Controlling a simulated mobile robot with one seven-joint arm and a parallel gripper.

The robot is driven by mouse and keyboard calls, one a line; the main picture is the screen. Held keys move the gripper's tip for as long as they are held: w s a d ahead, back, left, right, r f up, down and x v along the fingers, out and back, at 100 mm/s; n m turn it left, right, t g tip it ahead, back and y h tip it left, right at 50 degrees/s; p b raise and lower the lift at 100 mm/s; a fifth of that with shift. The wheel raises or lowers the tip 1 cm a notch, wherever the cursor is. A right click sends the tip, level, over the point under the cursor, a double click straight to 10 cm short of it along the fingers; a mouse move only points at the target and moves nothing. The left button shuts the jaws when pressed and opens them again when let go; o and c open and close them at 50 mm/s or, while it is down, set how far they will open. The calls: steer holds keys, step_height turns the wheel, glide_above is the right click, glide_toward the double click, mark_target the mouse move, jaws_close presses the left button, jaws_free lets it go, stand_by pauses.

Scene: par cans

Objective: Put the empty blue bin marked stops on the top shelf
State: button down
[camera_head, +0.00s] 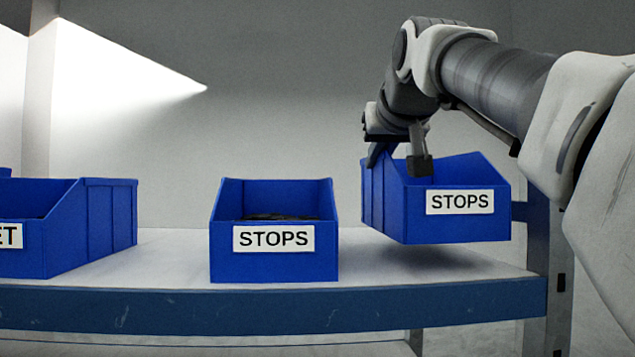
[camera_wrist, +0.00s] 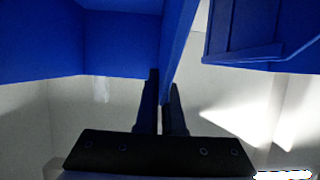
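A blue bin marked STOPS (camera_head: 390,205) is at the right, its underside a little above the shelf board (camera_head: 170,262) with a shadow below. The part of its inside that shows is bare blue; its floor is hidden. My gripper (camera_head: 402,160) is shut on this bin's upper left wall, one finger on each side. The wrist view also shows the held bin (camera_wrist: 110,45) with its wall between my fingers (camera_wrist: 162,108). A second blue bin marked STOPS (camera_head: 273,265) stands on the shelf in the middle, with dark things inside.
Another blue bin (camera_head: 60,235), its label ending in ET, stands at the left. A blue-grey shelf post (camera_head: 545,260) is right of the held bin. Bare board lies between the left and middle bins. A grey wall (camera_head: 270,90) is behind.

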steer(key=shift+f, duration=1.9)
steer(key=shift+f, duration=0.15)
steer(key=c, duration=1)
jaws_free()
steer(key=shift+c, duration=0.2)
step_height(320, 180, up, 5)
steer(key=b, duration=0.2)
glide_above(422, 192)
steer(key=w+a, duration=0.1)
steer(key=a, duration=0.1)
steer(key=shift+w+a, duration=0.15)
